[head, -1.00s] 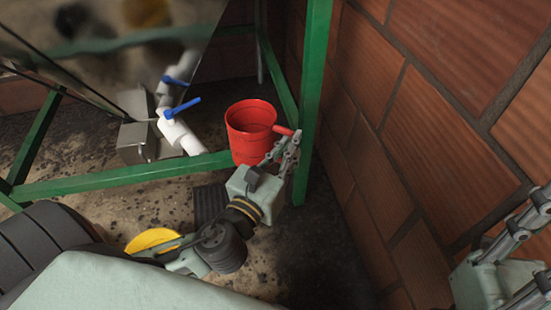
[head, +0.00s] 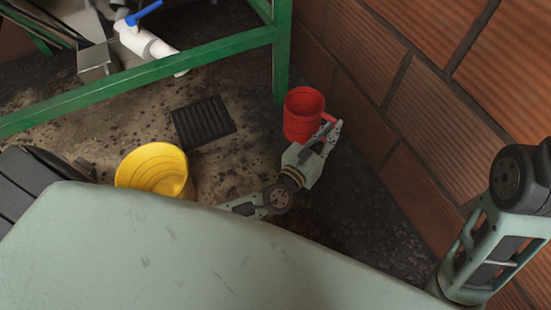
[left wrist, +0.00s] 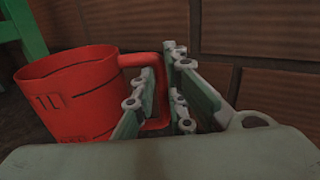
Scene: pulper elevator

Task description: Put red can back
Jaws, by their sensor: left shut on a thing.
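The red can (head: 303,114) is a small red measuring jug with a side handle. In the head view it is near the brick wall, to the right of the green frame's leg. My left gripper (head: 327,132) is shut on its handle. In the left wrist view the red can (left wrist: 75,95) looks upright, with the handle between the fingers of my left gripper (left wrist: 160,95). I cannot tell whether its base touches the floor. My right arm shows at the right edge of the head view, but its fingers do not show.
A green metal frame (head: 150,80) stands at the upper left, with a white pipe (head: 148,42) behind it. A black drain grate (head: 203,121) and a yellow bucket (head: 155,170) are on the dirty floor. A brick wall (head: 420,90) bounds the right side.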

